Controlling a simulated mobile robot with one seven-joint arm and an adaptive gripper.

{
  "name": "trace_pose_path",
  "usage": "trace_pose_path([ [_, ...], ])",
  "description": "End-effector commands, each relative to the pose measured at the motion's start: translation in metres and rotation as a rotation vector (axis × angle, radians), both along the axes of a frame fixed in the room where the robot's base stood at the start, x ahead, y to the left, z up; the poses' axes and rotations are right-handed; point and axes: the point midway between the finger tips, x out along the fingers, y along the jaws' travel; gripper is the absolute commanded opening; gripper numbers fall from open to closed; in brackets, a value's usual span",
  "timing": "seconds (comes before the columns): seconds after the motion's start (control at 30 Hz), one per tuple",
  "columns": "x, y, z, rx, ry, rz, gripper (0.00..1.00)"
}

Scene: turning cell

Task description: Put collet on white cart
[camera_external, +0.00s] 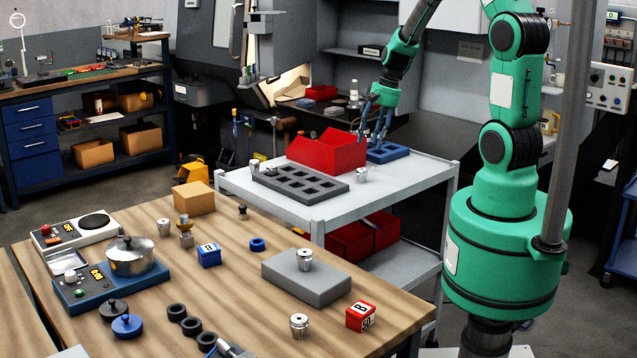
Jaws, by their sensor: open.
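The white cart (408,178) stands behind the wooden table. Silver collets show in several places. One collet (305,259) stands upright on a grey block on the table, and another collet (299,325) stands near the table's front edge. A similar silver piece (164,227) stands farther back on the table. On the cart, a collet-like piece (361,174) stands right of the grey pocketed tray, and another (254,166) is at the tray's left end.
On the cart are a red bin (328,152), a grey pocketed tray (300,186) and a blue tray (388,152). The cart top's right front is clear.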

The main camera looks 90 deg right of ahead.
Motion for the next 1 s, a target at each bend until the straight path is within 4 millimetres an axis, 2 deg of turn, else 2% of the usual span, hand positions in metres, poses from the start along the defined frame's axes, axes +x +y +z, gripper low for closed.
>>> trace_pose_path([
  [0.17, 0.004, 0.004, 0.005, -0.006, -0.001, 0.015, 0.50],
  [0.37, 0.024, 0.030, 0.030, -0.035, -0.007, 0.096, 0.50],
  [0.47, 0.038, 0.054, 0.050, -0.061, -0.012, 0.165, 0.50],
  [0.7, 0.067, 0.131, 0.106, -0.134, -0.029, 0.371, 0.50],
  [1.0, 0.076, 0.231, 0.168, -0.234, -0.060, 0.627, 0.50],
])
